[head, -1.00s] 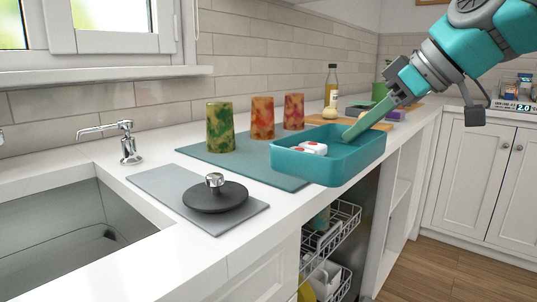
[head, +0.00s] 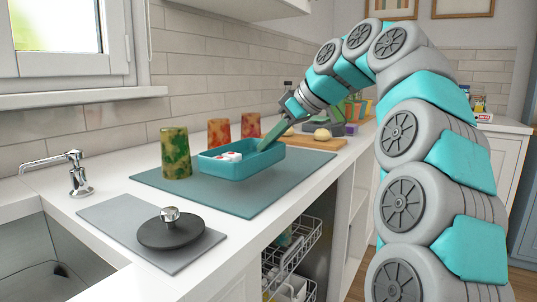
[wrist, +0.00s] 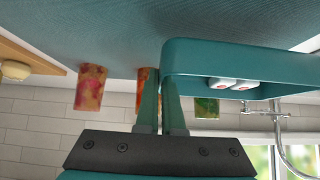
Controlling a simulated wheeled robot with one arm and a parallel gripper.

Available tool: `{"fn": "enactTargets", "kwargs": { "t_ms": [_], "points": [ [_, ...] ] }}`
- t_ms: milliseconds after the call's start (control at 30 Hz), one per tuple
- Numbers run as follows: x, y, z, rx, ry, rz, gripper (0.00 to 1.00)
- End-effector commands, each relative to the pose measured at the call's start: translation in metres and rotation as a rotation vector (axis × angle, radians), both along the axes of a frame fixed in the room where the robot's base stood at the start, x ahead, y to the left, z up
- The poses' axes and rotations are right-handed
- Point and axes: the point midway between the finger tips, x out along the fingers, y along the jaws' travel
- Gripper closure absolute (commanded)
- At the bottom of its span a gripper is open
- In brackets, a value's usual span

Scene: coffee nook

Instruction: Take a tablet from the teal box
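The teal box (head: 240,171) is an open, shallow tray over the teal mat; I cannot tell whether it touches the mat. White tablets (head: 227,156) with red spots lie inside toward its left end. My gripper (head: 266,144) is at the box's right end, with its green fingers close together on the end wall. In the wrist view, my gripper (wrist: 161,88) has its fingers on either side of the wall of the teal box (wrist: 235,54), and two tablets (wrist: 230,84) show inside it. The box's far end is partly out of the wrist view.
A dark lid (head: 171,232) lies on a grey mat near the sink. A wooden board (head: 310,142) is at right. The teal mat's front (head: 230,205) is clear.

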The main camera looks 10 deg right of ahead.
Motion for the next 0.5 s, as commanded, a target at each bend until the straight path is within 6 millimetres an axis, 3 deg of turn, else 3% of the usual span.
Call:
{"fn": "enactTargets", "kwargs": {
  "t_ms": [167, 500],
  "points": [
    [0.001, 0.001, -0.004, 0.001, 0.003, 0.001, 1.00],
    [0.001, 0.001, -0.031, 0.001, 0.003, 0.000, 1.00]
  ]
}}
